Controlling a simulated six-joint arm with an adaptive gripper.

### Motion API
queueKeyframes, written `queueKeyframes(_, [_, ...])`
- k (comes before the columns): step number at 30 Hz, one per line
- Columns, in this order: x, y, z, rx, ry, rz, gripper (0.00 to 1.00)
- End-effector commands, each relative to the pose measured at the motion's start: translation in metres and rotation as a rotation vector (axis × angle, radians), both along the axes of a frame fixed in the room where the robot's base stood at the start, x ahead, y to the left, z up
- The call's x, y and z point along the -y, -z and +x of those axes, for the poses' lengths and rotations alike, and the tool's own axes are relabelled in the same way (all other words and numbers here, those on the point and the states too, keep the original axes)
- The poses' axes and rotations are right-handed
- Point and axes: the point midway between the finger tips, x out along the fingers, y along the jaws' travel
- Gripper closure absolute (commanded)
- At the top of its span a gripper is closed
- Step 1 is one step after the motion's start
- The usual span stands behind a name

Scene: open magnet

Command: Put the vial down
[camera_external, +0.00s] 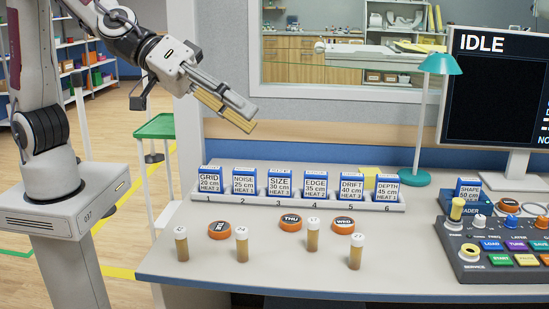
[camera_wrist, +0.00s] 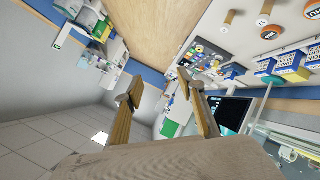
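Several amber vials with white caps stand upright on the desk: a far-left vial (camera_external: 181,248), a second vial (camera_external: 242,247), a third vial (camera_external: 312,238) and a right-hand vial (camera_external: 355,254). Their cap marks are too small to read surely. My gripper (camera_external: 250,117) is raised above the desk's back left, well away from the vials. In the wrist view my gripper (camera_wrist: 160,82) has its two tan-padded fingers spread apart, with nothing between them. Some vials also show at that view's top, including one vial (camera_wrist: 266,8).
Orange discs lie among the vials, including the THU disc (camera_external: 290,223). Behind them a white rack (camera_external: 300,201) holds a row of blue-and-white boxes. A control console (camera_external: 500,245), a monitor (camera_external: 495,90) and a teal lamp (camera_external: 440,64) stand right. The desk's front left is clear.

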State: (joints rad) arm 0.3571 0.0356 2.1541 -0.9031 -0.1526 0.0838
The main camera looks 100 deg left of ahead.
Motion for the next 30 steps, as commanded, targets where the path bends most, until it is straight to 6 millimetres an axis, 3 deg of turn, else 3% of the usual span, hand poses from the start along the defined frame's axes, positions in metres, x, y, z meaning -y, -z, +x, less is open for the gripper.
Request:
queueKeyframes(6, [0.008, 0.028, 0.032, 0.009, -0.125, -0.022, 0.61])
queueKeyframes(16, [0.007, 0.08, 0.059, 0.011, -0.339, -0.006, 0.61])
queueKeyframes(23, [0.003, 0.124, 0.061, 0.002, -0.493, 0.043, 0.61])
queueKeyframes(30, [-0.005, 0.172, 0.047, -0.008, -0.654, 0.128, 0.61])
